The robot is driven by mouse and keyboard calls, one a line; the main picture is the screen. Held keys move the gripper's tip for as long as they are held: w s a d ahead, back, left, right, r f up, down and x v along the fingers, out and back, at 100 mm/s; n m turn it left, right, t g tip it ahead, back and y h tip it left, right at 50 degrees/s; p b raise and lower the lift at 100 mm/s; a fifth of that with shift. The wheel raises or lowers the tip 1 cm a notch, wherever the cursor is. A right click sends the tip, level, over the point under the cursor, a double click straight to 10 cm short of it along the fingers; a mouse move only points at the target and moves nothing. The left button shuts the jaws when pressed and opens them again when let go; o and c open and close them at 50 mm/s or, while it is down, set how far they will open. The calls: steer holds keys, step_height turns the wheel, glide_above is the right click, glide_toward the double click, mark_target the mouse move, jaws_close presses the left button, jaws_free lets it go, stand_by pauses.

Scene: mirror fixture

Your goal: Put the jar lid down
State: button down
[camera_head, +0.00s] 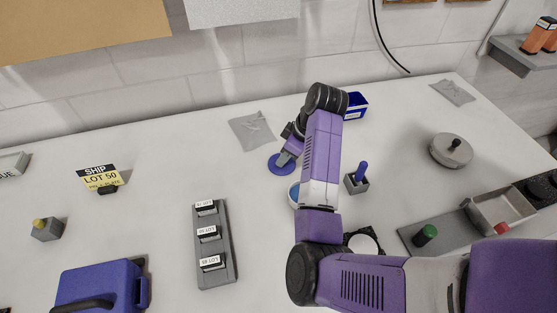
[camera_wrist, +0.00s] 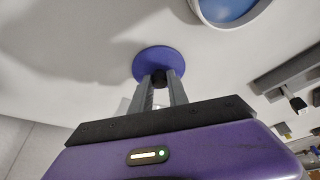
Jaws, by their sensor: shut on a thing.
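The jar lid (camera_head: 281,166) is a round blue-purple disc at the middle of the white table. In the wrist view the lid (camera_wrist: 158,58) lies just beyond my fingertips, with a dark knob between them. My gripper (camera_head: 287,157) is shut on that knob; its fingers (camera_wrist: 158,80) also show in the wrist view. The lid looks level and low over the table; I cannot tell whether it touches. The open jar (camera_head: 292,195), white with blue inside, stands close by and is partly hidden by my arm. It also shows in the wrist view (camera_wrist: 232,10).
A grey holder with a blue-handled item (camera_head: 357,180) stands right of my arm. A blue bin (camera_head: 355,106) and a grey packet (camera_head: 252,131) lie behind. Free table lies left of the lid.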

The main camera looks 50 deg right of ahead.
steer(key=shift+f, duration=0.1)
steer(key=c, duration=1.3)
jaws_free()
